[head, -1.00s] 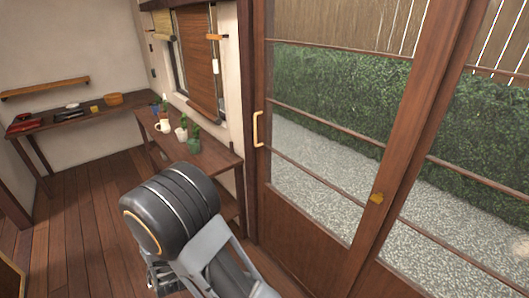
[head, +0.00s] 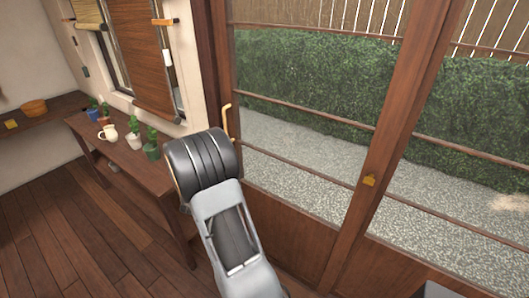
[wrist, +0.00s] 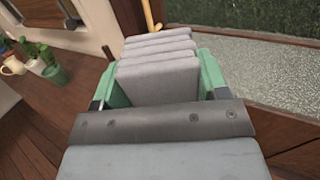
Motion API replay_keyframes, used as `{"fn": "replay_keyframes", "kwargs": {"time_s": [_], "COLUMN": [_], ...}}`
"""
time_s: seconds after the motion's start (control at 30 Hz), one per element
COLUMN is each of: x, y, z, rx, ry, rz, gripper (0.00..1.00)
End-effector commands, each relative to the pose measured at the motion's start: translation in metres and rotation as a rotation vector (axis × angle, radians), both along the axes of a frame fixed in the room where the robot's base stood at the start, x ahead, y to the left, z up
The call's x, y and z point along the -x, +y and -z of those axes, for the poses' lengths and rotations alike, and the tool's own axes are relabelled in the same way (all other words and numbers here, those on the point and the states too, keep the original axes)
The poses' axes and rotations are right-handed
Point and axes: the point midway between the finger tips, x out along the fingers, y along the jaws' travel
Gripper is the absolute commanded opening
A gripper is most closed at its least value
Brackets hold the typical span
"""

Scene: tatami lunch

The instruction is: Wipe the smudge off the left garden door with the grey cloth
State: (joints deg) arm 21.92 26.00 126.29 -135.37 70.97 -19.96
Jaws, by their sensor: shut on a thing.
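My gripper (wrist: 160,72) is shut on the grey cloth (wrist: 158,78), a folded stack between its green fingers in the wrist view. In the head view my arm hides the gripper and the cloth. The left garden door (head: 272,205) is a brown wooden frame with glass panes, right of my arm. Its tan upright handle (head: 227,122) is just above my arm; the handle also shows beyond the cloth in the wrist view (wrist: 150,16). I see no clear smudge on this door's glass. A pale beige patch (head: 514,202) shows at the far right, through or on the neighbouring pane; I cannot tell which.
A wooden side table (head: 137,160) with potted plants (head: 151,150) and a white jug (head: 108,133) stands left of my arm, under a window with a blind (head: 146,62). The wooden floor at lower left is clear.

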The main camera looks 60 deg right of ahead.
Motion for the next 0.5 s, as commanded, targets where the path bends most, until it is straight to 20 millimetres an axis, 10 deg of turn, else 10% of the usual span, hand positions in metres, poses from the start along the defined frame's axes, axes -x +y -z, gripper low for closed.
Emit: {"fn": "replay_keyframes", "kwargs": {"time_s": [0.2,0.5], "x": [0.058,0.106], "y": [-0.091,-0.144], "z": [-0.008,-0.014], "rx": [-0.011,-0.025], "ry": [-0.004,-0.01], "rz": [0.27,0.446], "gripper": [0.48,0.48]}}
